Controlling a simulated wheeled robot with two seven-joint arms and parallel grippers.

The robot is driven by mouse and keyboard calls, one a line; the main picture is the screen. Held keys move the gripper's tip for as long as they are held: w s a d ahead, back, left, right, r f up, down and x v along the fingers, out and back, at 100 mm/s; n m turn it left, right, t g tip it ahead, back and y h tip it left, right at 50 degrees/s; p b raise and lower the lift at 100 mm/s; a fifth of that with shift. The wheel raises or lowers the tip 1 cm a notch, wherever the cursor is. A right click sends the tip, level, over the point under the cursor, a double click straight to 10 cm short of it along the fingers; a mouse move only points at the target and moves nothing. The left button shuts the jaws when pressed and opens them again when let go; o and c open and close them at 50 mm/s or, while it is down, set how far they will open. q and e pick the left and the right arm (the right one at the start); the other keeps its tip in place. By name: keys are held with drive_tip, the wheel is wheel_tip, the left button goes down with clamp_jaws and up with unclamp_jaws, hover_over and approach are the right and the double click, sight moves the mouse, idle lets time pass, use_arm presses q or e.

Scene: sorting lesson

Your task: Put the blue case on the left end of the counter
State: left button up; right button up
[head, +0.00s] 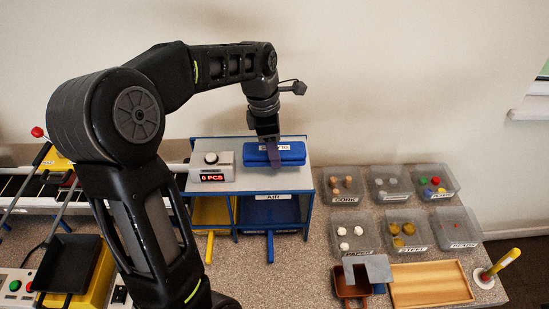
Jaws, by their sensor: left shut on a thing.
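The blue case (291,155) is a long box with a pale label on its top. It is over the grey top of the blue-framed stand (245,181), to the right of a counter display. My left gripper (270,152) reaches down from above and is shut on the case near its middle. Its fingers hide part of the case and its label. I cannot tell whether the case rests on the stand or is just clear of it. The speckled counter (318,262) spreads below and around the stand. My right gripper is out of view.
The display box (211,172) reads "0 PCS". Several labelled clear bins (345,200) stand at the right, with a wooden tray (430,284) in front. A black tray (66,263), a button panel (17,285) and a rail crowd the left. My left arm hides some of the counter.

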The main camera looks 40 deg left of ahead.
use_arm(q)
wheel_tip(320, 180, down, 3)
drive_tip(key=shift+f, duration=0.25)
drive_tip(key=shift+f, duration=0.2)
drive_tip(key=o, duration=1.4)
drive_tip(key=shift+o, duration=0.2)
